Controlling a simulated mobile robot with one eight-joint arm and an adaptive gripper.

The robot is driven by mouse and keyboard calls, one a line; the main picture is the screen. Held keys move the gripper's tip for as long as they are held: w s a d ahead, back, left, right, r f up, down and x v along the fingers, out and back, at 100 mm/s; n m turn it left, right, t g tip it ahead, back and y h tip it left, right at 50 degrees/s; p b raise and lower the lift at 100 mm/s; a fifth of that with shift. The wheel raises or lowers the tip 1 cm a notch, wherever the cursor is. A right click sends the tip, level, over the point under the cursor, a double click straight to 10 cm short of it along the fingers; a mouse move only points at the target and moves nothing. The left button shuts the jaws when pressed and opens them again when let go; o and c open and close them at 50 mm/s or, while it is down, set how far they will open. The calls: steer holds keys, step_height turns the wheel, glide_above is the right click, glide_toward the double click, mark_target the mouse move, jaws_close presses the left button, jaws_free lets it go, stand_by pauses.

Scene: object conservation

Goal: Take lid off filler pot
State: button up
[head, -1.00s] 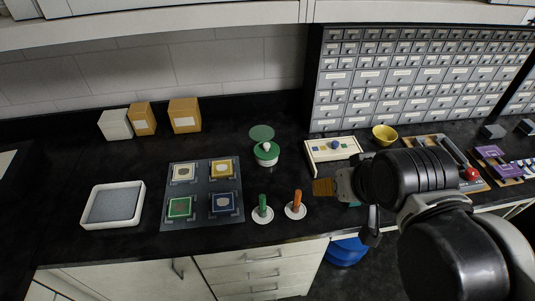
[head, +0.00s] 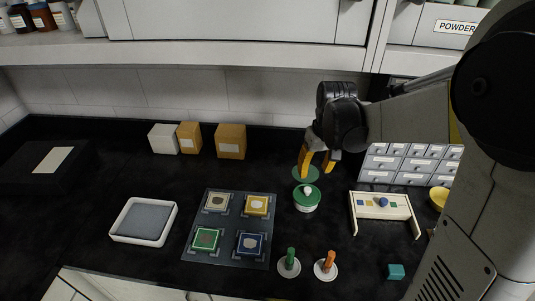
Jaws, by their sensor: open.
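The filler pot (head: 306,207) is a small round pot at the middle right of the dark counter. A green lid (head: 313,197) with a pale knob on top appears to sit on it. My gripper (head: 317,170) points down with its orange fingers apart and nothing between them. In the picture it is just above and behind the pot, and seems apart from the knob. A flat green disc (head: 300,174) shows behind the pot, partly covered by a finger.
A mat (head: 226,225) with several coloured square blocks lies left of the pot. A white rack (head: 381,207) stands to the right. Green (head: 290,257) and orange (head: 329,260) handled tools stand in front. A white tray (head: 115,226) and boxes (head: 231,141) are further left.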

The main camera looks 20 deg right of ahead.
steer(key=b, duration=0.2)
glide_above(308, 189)
steer(key=f, duration=0.4)
steer(key=s+f, duration=0.1)
steer(key=shift+f, duration=0.4)
steer(key=f+b, duration=0.1)
steer(key=f, duration=0.1)
steer(key=w+f+b, duration=0.1)
steer(key=f, duration=0.2)
steer(key=shift+f, duration=0.3)
steer(key=shift+r, duration=0.1)
jaws_close()
